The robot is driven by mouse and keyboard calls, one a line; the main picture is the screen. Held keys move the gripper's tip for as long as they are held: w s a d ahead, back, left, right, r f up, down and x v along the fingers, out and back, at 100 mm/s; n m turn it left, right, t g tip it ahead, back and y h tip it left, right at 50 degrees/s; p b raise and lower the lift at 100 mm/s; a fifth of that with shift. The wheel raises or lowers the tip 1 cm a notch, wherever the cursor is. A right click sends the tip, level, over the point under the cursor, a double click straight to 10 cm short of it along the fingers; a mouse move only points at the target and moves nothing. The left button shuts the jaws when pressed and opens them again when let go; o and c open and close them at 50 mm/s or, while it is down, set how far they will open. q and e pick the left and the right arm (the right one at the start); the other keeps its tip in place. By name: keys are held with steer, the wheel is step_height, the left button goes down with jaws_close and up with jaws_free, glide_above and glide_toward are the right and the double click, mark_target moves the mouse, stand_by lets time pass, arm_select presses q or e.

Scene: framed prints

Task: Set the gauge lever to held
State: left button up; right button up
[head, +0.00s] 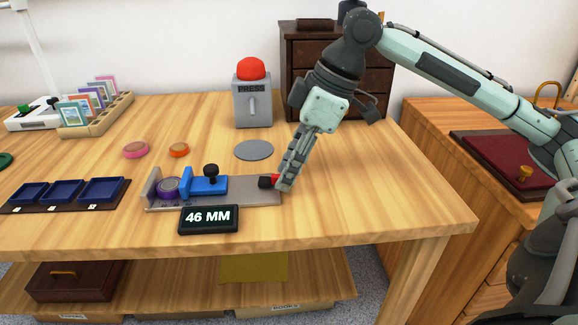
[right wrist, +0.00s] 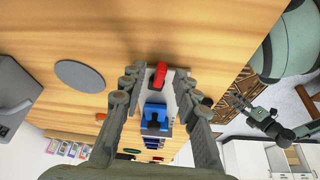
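The gauge has a grey base (head: 240,197) on the table, with a blue slider (head: 209,186) topped by a black knob. A purple round piece (head: 168,187) sits between the grey end jaw and the slider. The display (head: 208,219) reads 46 MM. The red lever (head: 275,177) with a dark end is at the base's right end, partly hidden by my right gripper (head: 284,184). In the right wrist view my right gripper (right wrist: 157,82) is open, its fingers on either side of the red lever (right wrist: 159,73) with gaps. The blue slider (right wrist: 154,115) lies beyond.
A grey press with a red button (head: 251,69) stands behind, near a dark drawer cabinet (head: 300,50). A grey disc (head: 254,150), pink ring (head: 136,150) and orange ring (head: 179,150) lie on the table. Blue trays (head: 62,191) and a print rack (head: 98,121) are left.

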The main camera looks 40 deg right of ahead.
steer(key=v, duration=1.2)
stand_by(0.5)
